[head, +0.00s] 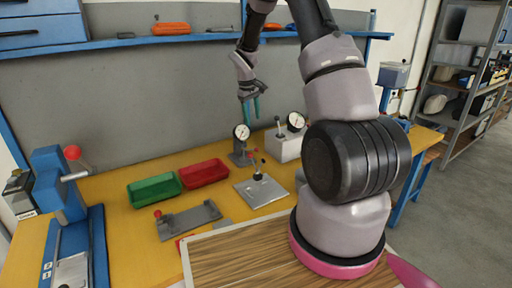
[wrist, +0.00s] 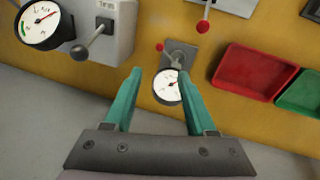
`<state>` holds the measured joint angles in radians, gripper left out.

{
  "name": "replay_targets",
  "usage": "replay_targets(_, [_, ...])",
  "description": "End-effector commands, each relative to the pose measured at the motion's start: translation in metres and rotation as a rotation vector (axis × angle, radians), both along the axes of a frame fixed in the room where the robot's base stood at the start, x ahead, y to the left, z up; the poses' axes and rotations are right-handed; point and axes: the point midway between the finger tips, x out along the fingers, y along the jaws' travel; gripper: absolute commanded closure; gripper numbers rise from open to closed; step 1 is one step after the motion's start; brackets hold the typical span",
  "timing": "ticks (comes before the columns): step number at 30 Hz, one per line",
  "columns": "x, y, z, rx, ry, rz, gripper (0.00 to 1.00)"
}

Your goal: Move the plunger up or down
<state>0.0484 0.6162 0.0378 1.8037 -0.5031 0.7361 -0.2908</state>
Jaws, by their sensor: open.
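A small dial gauge (head: 242,132) with a white face stands on a grey base at the back of the yellow bench. In the wrist view the dial gauge (wrist: 166,92) appears between my fingers, with its grey base (wrist: 182,52) and a red knob (wrist: 160,47) beyond it. My gripper (head: 250,117) has teal fingers, points down and is open. It is above the dial gauge, and the wrist view shows no contact between the fingertips (wrist: 160,72) and the gauge. I cannot tell which part is the plunger; none shows clearly.
A white box (head: 286,148) with a larger dial and a lever stands to the right. A metal plate (head: 262,196) with a red-knobbed lever lies in front. Red (head: 204,173) and green (head: 154,188) trays sit left. A blue press (head: 62,187) stands far left.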

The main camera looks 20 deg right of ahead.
Motion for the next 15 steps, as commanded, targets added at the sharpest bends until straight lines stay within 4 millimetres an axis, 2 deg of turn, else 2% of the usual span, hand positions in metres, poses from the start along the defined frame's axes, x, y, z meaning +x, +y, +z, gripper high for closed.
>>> replay_targets(1, [0.004, -0.002, -0.018, -0.006, 0.018, 0.018, 0.44])
replay_targets(3, [0.009, -0.004, -0.033, -0.014, 0.032, 0.038, 0.44])
replay_targets(11, [0.013, -0.008, -0.061, -0.021, 0.048, 0.059, 0.44])
replay_targets(15, [0.014, -0.012, -0.085, -0.021, 0.049, 0.059, 0.44])
